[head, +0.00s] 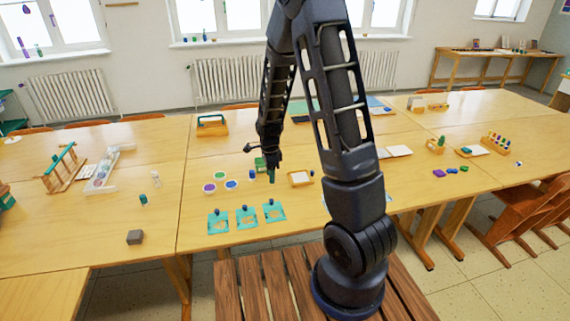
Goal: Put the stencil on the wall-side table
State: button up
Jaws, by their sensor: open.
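Three flat teal pieces with cut-out-like tan middles, which look like stencils, lie in a row near the front edge of the long table (190,180): a left one (217,226), a middle one (246,221) and a right one (273,214). Each has a small dark upright bit at its back edge. I cannot tell which piece the task means. My gripper (271,172) points down over the table, behind the right teal piece and apart from it. It is open and seems empty; its fingers are small and dark. A narrow wooden table (497,54) stands against the far wall at the right.
A grey block (135,237) lies front left. Wooden chairs (530,205) stand at right. Small items stand on the wall-side table, with bare top between them.

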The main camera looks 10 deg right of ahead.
jog(key=s+d+r+n+t, duration=0.1)
jog(key=s+d+r+n, duration=0.15)
jog(key=r, duration=0.45)
jog(key=s+d+r+n, duration=0.2)
jog(key=s+r+n, duration=0.15)
jog(key=r, duration=0.35)
jog(key=s+d+r+n+t, duration=0.1)
jog(key=s+d+r+n, duration=0.15)
jog(key=r, duration=0.45)
jog(key=s+d+r+n+t, duration=0.1)
jog(key=s+d+r+n, duration=0.1)
jog(key=s+r+n, duration=0.2)
jog(key=s+d+r+n+t, duration=0.1)
jog(key=s+d+r+n, duration=0.2)
jog(key=s, duration=0.8)
notch_tip(320, 180, up, 3)
jog(key=shift+s+r+n+t, duration=0.15)
jog(key=shift+n+t, duration=0.15)
jog(key=shift+n, duration=0.85)
